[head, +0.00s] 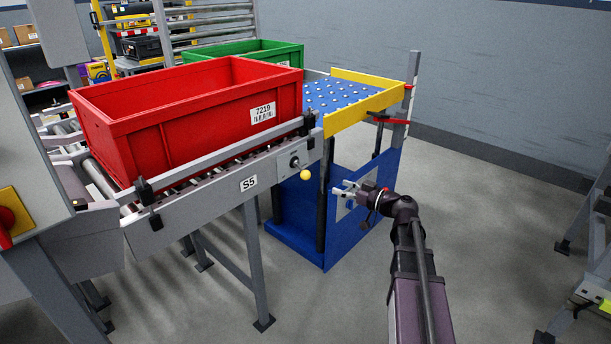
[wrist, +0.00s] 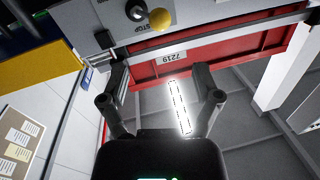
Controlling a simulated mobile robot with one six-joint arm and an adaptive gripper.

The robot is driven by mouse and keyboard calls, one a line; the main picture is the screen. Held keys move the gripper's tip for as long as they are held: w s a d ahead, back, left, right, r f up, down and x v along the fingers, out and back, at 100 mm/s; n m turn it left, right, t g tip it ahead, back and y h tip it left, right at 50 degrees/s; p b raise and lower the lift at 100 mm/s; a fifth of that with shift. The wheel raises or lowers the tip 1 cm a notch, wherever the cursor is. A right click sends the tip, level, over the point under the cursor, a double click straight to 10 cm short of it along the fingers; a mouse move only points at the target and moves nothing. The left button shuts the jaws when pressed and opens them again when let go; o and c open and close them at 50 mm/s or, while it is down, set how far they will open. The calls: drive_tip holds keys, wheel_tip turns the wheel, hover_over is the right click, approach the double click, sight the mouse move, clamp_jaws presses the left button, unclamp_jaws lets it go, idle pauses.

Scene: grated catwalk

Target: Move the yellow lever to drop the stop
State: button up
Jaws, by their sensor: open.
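The yellow lever's ball knob (head: 306,175) sits on the side rail of the roller conveyor, below and right of a black round pivot (head: 294,161). In the wrist view the yellow knob (wrist: 160,19) is at the top, beside the dark pivot and the word STOP. My gripper (head: 343,190) is open and empty, right of the knob and a little lower in the head view, apart from it. In the wrist view my gripper's two fingers (wrist: 160,80) are spread with nothing between them. I cannot clearly make out the stop itself.
A red crate (head: 190,118) labelled 7219 rests on the conveyor (head: 205,200) marked S5. A green crate (head: 284,56) stands behind it. A blue ball-top table with a yellow edge (head: 365,107) adjoins the conveyor end.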

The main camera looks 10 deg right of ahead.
sight(305, 174)
drive_tip(key=x, duration=1.2)
drive_tip(key=shift+w+a, duration=0.3)
clamp_jaws()
